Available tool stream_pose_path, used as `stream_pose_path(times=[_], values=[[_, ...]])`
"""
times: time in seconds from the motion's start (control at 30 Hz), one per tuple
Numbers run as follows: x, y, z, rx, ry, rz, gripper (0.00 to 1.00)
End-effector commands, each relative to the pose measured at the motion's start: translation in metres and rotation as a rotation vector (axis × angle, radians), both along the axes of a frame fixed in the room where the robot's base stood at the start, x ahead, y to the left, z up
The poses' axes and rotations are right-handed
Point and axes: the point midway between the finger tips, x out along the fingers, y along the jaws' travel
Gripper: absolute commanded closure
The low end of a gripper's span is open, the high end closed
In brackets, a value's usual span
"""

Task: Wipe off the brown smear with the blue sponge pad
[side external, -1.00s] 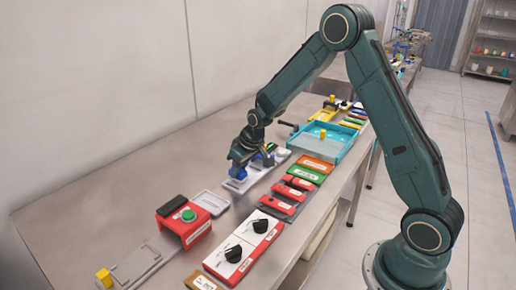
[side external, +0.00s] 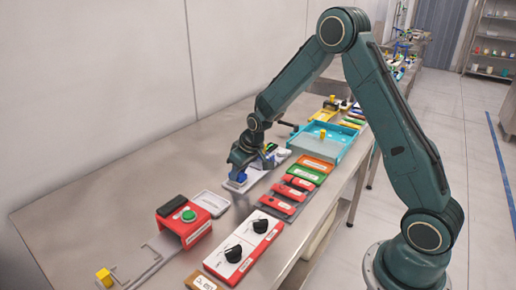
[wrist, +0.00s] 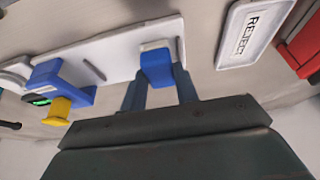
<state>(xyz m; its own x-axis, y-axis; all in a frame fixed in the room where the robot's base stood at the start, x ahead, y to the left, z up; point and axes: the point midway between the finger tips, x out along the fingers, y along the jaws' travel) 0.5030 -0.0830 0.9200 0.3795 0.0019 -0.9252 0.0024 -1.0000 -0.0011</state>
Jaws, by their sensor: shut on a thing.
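My gripper (side external: 241,163) is lowered over a pale plate on the bench. In the wrist view its two fingers (wrist: 157,88) are shut on a small blue block, the blue sponge pad (wrist: 157,66). The pad is partly hidden by the gripper in the side view (side external: 238,177). The pad is at the near right end of the pale plate (wrist: 115,57); I cannot tell whether it touches the plate. I cannot make out a brown smear in either view.
A blue fixture (wrist: 62,82) with a yellow block (wrist: 58,110) stands at the plate's left. The REJECT tray (wrist: 252,32) and red button box (side external: 185,220) are nearby. Red modules (side external: 283,200) and a teal tray (side external: 325,143) lie on the other side.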

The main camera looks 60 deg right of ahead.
Motion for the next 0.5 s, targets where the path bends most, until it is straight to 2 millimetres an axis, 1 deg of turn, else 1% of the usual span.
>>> stream_pose_path(times=[0.07,0.5], values=[[0.002,-0.002,0.019,-0.002,-0.01,-0.002,0.91],[0.001,-0.002,0.057,-0.002,-0.006,-0.003,0.91]])
